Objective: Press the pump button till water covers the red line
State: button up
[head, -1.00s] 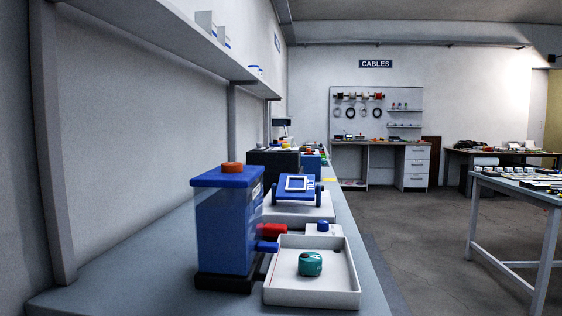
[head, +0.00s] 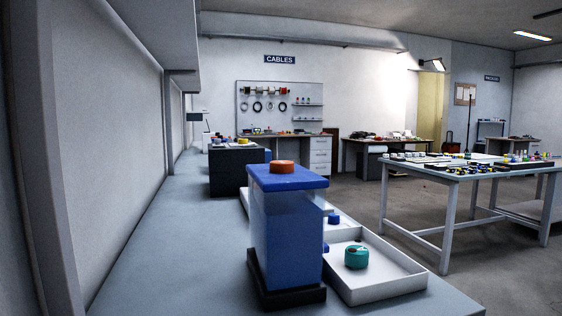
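A tall tank (head: 287,235) with clear walls, a blue lid and an orange cap (head: 282,167) stands on a dark base on the grey bench. Blue liquid fills most of it. A blue button (head: 334,219) on a small white box (head: 343,227) shows just right of the tank, partly hidden. A white tray (head: 383,292) sits beside the tank, with a teal round object (head: 357,256) in it. I cannot make out a red line. The tank hides the screen device and red part behind it. My gripper is not in view.
The grey bench (head: 185,240) runs along the left wall and is clear left of the tank. A dark box (head: 236,172) stands further back. A shelf overhangs at upper left. Another table (head: 470,175) with many small items stands across the floor to the right.

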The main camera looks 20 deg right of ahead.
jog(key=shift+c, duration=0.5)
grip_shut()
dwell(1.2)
